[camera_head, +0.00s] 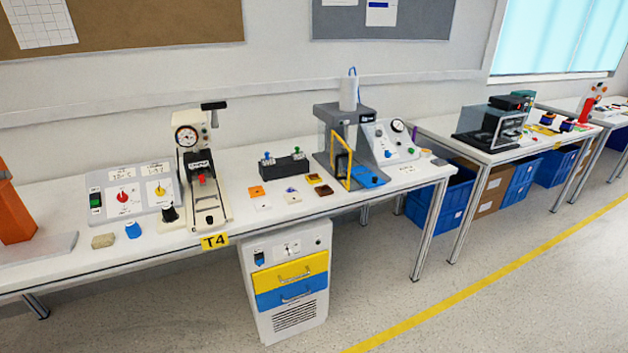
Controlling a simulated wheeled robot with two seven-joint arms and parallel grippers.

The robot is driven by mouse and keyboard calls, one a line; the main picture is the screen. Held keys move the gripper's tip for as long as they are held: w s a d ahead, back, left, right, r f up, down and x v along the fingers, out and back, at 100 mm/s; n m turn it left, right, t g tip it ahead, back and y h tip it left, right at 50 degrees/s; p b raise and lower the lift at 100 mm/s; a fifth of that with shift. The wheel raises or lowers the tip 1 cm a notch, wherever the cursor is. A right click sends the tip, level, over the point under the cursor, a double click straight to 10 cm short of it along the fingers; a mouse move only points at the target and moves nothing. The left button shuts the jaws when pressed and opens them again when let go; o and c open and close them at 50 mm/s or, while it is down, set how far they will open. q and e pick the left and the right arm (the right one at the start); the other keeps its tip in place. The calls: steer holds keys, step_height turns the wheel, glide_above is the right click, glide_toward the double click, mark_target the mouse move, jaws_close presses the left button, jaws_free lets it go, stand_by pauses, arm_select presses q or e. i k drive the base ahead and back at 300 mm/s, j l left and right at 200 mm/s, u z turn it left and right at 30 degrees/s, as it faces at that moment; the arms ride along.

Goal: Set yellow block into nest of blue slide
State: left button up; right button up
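The blue slide (371,177) lies at the foot of a grey press (348,140) with a yellow frame (341,165), on the right part of the long white table. Its nest is too small to make out clearly. Neither of my grippers shows in this view.
A black box with small knobs (284,166) stands behind the small pieces. A gauge press (200,175) and switch panel (133,193) stand further left. A yellow-and-blue drawer cabinet (288,280) is under the table. The floor in front is clear.

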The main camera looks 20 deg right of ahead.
mark_target(364, 175)
steer(key=i+l, duration=0.25)
steer(key=l, duration=0.15)
steer(key=i+l, duration=0.2)
steer(key=l, duration=0.15)
steer(key=i+l, duration=0.25)
steer(key=l, duration=0.15)
